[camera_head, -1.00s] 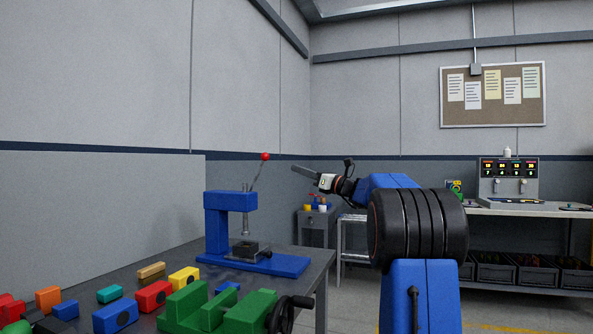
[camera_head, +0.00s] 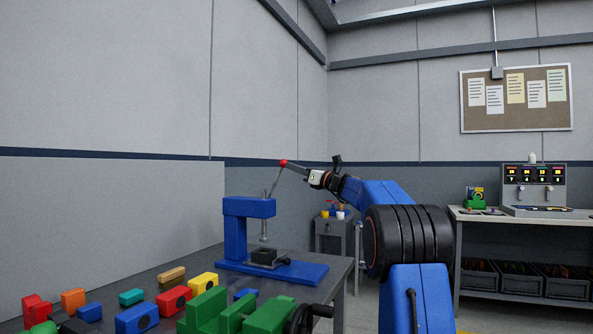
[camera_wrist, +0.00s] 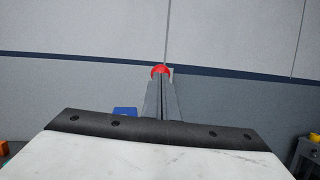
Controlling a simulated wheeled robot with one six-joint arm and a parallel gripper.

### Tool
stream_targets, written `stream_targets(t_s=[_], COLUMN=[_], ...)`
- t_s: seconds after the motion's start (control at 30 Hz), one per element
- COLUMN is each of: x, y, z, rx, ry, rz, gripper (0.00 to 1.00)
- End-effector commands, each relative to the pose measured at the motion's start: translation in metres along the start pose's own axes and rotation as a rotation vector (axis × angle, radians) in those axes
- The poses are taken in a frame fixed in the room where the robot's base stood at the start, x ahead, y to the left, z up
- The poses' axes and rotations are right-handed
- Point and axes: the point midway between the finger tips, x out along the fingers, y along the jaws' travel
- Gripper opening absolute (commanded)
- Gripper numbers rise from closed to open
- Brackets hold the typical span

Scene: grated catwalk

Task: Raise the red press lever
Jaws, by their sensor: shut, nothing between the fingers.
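The blue press (camera_head: 240,225) stands on the dark workbench at the centre left in the head view. Its lever (camera_head: 275,182) is a thin grey rod that leans up and to the right, ending in a red ball knob (camera_head: 283,162). My gripper (camera_head: 288,165) is shut and empty, with its fingertips at the knob's right side. In the wrist view the red knob (camera_wrist: 160,70) shows just beyond the shut fingertips (camera_wrist: 161,80). I cannot tell whether they touch it. A blue part of the press (camera_wrist: 125,111) shows left of the fingers.
Coloured blocks (camera_head: 173,300) and a green vise (camera_head: 235,315) lie on the near part of the workbench (camera_head: 335,285). A small grey cart (camera_head: 335,232) stands behind it. Another bench with a display (camera_head: 533,185) is at the right.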

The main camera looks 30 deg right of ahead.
Motion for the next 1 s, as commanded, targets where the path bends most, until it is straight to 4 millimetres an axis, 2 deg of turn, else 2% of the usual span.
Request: stream_targets(t_s=[0.23, 0.5, 1.0], x=[0.001, 0.026, 0.024], y=[0.0, 0.005, 0.007], z=[0.001, 0.009, 0.009], rx=[0.0, 0.0, 0.0], ry=[0.0, -0.001, -0.003], rz=[0.0, 0.0, 0.003], gripper=[0.0, 0.0, 0.0])
